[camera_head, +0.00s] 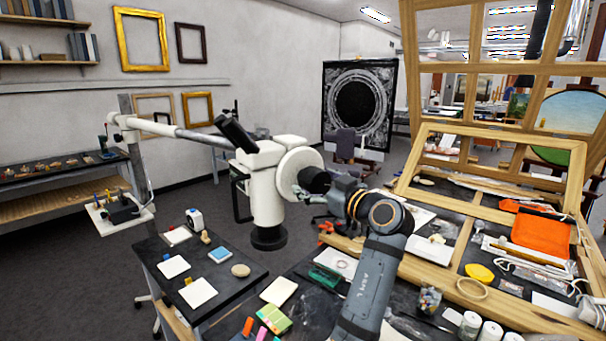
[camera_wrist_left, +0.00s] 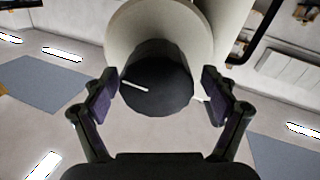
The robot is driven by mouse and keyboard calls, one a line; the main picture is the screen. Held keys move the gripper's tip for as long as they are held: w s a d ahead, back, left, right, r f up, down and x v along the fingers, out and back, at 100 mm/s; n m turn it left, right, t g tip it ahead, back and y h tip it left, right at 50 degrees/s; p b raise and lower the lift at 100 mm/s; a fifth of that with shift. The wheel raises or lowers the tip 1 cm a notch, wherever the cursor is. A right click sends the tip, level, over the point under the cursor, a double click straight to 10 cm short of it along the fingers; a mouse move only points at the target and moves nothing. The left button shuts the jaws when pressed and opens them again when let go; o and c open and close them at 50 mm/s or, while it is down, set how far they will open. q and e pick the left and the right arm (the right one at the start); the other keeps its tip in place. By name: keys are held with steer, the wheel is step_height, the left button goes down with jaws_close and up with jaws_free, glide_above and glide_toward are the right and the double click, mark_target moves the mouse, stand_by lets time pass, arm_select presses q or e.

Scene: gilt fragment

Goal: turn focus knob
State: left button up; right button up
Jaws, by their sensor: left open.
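The white microscope (camera_head: 265,185) hangs on a long jointed arm near the middle of the head view. Its black focus knob (camera_head: 314,178) sticks out from the round white housing on its right side. In the left wrist view the knob (camera_wrist_left: 158,80) faces me as a dark disc with a short white mark at its left. My left gripper (camera_head: 323,189) is at the knob, partly covering it. In the wrist view its open fingers (camera_wrist_left: 159,95) stand on either side of the disc, with a gap showing at each side. My right gripper is not in view.
A dark side table (camera_head: 205,262) with white cards and small items stands at front left. A cluttered bench with a wooden frame (camera_head: 490,180), an orange case (camera_head: 540,236) and jars lies to the right. A small shelf tray (camera_head: 118,212) hangs left of the microscope.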

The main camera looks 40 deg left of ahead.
arm_select(q)
steer(key=shift+d+r, duration=0.15)
steer(key=shift+d, duration=0.15)
steer(key=shift+c, duration=0.6)
steer(key=shift+a, duration=0.1)
steer(key=c, duration=1)
steer(key=shift+c, duration=0.2)
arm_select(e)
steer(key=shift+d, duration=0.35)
arm_select(q)
steer(key=shift+m, duration=0.4)
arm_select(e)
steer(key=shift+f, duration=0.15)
arm_select(q)
steer(key=shift+m+b, duration=0.55)
steer(key=shift+m, duration=0.25)
steer(key=shift+w+m, duration=0.1)
steer(key=shift+m, duration=1.6)
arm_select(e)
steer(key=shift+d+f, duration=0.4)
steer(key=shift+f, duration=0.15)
